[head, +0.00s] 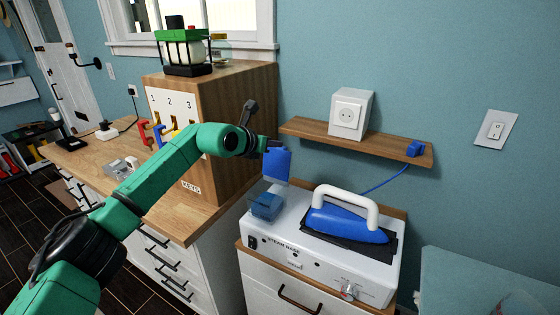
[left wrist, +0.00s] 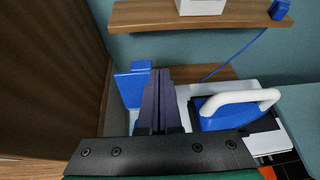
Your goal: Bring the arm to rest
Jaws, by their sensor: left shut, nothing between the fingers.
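My left arm reaches in from the left in the head view. Its gripper (head: 272,144) is above the steam base and beside the wooden cabinet. In the left wrist view the fingers of my left gripper (left wrist: 159,78) are closed together and empty. A blue panel (head: 277,167) stands upright just below the gripper in the head view. It also shows left of the fingers in the left wrist view (left wrist: 132,86). I cannot tell whether fingers and panel touch. My right gripper is not in view.
A white steam base (head: 282,222) carries a blue iron (head: 345,222) with a white handle and a blue clear tank (head: 267,205). A wooden shelf (head: 300,127) holds a socket box (head: 350,112) and a blue plug (head: 415,149). The wooden cabinet (head: 240,100) stands close to my gripper.

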